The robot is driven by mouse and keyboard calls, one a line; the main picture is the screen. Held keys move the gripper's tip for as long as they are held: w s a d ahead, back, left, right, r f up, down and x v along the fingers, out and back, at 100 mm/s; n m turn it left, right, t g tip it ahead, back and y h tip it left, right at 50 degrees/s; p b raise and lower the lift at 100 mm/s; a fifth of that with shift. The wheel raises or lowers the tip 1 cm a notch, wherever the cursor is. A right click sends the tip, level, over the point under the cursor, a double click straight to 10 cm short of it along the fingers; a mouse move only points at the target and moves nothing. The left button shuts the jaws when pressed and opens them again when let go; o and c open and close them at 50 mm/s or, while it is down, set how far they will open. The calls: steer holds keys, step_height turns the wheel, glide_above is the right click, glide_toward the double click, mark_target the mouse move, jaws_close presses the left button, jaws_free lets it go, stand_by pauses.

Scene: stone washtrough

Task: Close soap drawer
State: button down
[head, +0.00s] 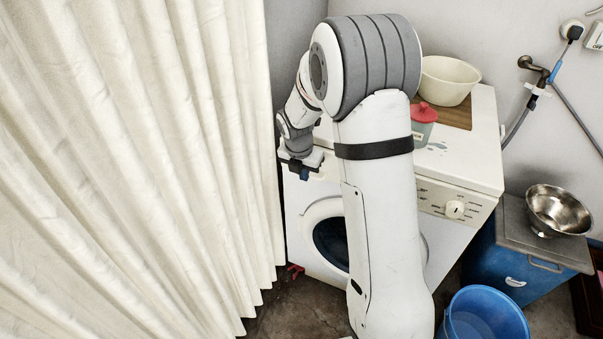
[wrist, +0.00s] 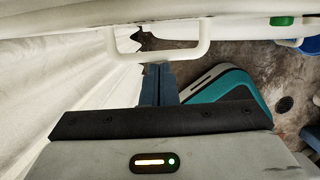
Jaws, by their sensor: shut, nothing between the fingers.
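The washing machine (head: 462,160) is white and stands against the wall, partly hidden behind my arm. A pale drawer front (head: 317,158) shows at its upper left, beside my gripper (head: 303,173). In the wrist view a white loop handle (wrist: 160,56) hangs out from the pale front edge. My gripper (wrist: 159,68) is shut and empty, its blue fingertips close to the lower bar of the handle. I cannot tell whether they touch it. How far the drawer stands out is hard to tell, because my arm hides much of it.
A cream curtain (head: 130,150) hangs close on the left of my gripper. A white bowl (head: 447,80) and a red-lidded jar (head: 424,118) stand on the machine. A steel bowl (head: 558,211) and a blue bucket (head: 485,315) are on the right.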

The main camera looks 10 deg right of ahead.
steer(key=shift+w+r, duration=0.2)
steer(key=shift+w, duration=0.15)
steer(key=s+a+r+m+p, duration=0.1)
steer(key=s+r+m+p, duration=0.15)
steer(key=s+r, duration=0.4)
steer(key=s+a+r+m+p, duration=0.1)
steer(key=s+r+m+p, duration=0.15)
steer(key=r, duration=0.65)
steer(key=s+d+r+m+p, duration=0.1)
steer(key=s+r+m+p, duration=0.2)
steer(key=s+m, duration=0.7)
steer(key=s+d+r+m+y+p, duration=0.1)
steer(key=s+d+r+m+p, duration=0.1)
steer(key=s+r+m, duration=0.5)
steer(key=shift+s+m+t+y+p, duration=0.3)
steer(key=shift+s+m+p, duration=0.3)
steer(key=shift+s+m, duration=2.15)
steer(key=shift+w+r+m, duration=0.15)
steer(key=shift+w+m, duration=0.4)
steer(key=shift+w, duration=0.15)
